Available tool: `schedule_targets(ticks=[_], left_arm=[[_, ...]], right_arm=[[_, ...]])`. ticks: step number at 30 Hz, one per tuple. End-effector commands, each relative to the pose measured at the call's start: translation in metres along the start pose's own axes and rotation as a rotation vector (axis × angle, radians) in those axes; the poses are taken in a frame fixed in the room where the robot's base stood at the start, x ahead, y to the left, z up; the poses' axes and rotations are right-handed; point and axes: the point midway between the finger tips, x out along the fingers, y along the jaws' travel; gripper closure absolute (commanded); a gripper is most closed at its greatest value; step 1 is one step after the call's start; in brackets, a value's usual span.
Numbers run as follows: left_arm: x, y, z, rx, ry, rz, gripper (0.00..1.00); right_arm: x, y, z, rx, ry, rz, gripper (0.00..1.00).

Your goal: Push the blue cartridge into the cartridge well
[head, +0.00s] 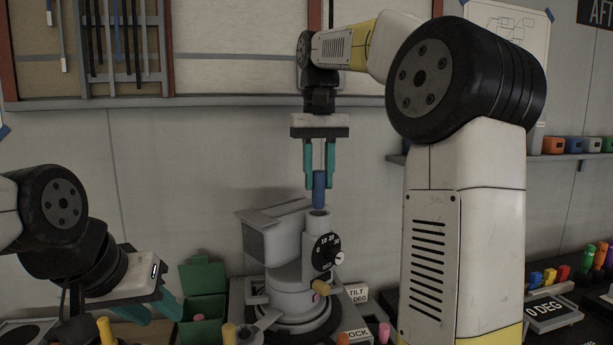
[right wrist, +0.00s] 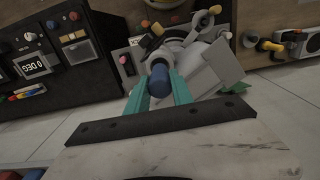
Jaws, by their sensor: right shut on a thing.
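The blue cartridge (head: 319,187) is an upright cylinder between the teal fingers of my right gripper (head: 320,180). My right gripper is shut on it. In the right wrist view the cartridge (right wrist: 160,82) shows end-on between the fingertips (right wrist: 160,92). The cartridge well (head: 319,213) is the round grey tube on top of the grey instrument, directly below the cartridge. The cartridge's lower end is at or just above the well's rim; I cannot tell whether it has entered. My left gripper (head: 150,312), with teal fingers, is low at the left, partly cut off; its opening is unclear.
The instrument has a black numbered dial (head: 326,251) below the well and a grey box-like housing (head: 275,235) to its left. A green box (head: 203,287) stands left of the base. The wall shelf (head: 200,102) runs behind.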

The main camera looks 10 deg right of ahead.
Motion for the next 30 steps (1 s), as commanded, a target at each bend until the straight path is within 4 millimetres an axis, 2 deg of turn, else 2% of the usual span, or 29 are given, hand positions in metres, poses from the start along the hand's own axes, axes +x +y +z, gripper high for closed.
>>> schedule_targets(ticks=[5, 24, 30], left_arm=[[0.0, 0.0, 0.0, 0.0, 0.0, 0.0, 0.64], [0.0, 0.0, 0.0, 0.0, 0.0, 0.0, 0.64], [0.0, 0.0, 0.0, 0.0, 0.0, 0.0, 0.64]], right_arm=[[0.001, 0.0, 0.0, 0.0, 0.0, 0.0, 1.0], [0.031, 0.0, 0.0, 0.0, -0.001, 0.0, 1.0], [0.032, 0.0, 0.0, 0.0, 0.0, 0.0, 1.0]])
